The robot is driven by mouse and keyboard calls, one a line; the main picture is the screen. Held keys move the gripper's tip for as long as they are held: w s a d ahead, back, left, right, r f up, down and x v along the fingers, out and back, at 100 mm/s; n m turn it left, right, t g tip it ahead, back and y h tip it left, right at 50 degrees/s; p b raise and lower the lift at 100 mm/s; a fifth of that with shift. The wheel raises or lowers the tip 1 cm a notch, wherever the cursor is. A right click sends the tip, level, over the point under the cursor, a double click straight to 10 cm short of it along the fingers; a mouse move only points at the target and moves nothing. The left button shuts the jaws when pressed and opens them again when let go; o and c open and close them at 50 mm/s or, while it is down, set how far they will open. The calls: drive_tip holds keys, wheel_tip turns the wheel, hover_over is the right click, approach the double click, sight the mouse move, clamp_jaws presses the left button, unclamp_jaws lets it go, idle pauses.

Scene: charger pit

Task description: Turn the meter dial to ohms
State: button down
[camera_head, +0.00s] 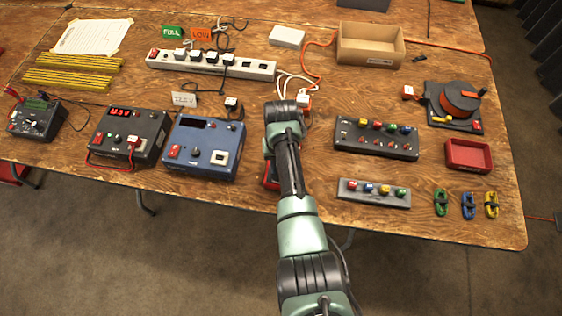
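The meter (37,118) is a dark box at the far left of the table. It has a small greenish display at its top and a round dial (40,125) on its face. The dial's setting is too small to read. Red leads are at its left side and a black lead runs off to its right. My arm reaches up the middle of the picture, well to the right of the meter. Its fingertips do not show, so I cannot see whether my gripper is open or holds anything.
A black supply (128,137) with a lit red display and a blue supply (204,147) stand right of the meter. Behind them are a white power strip (210,66) and yellow rods (70,79). A dark panel with coloured knobs (375,138) stands right of my arm.

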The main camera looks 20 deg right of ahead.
drive_tip(key=shift+w, duration=0.1)
idle(0.4)
drive_tip(key=c, duration=0.6)
unclamp_jaws()
drive_tip(key=shift+r, duration=0.1)
wheel_tip(320, 180, up, 13)
drive_tip(key=shift+p, duration=0.4)
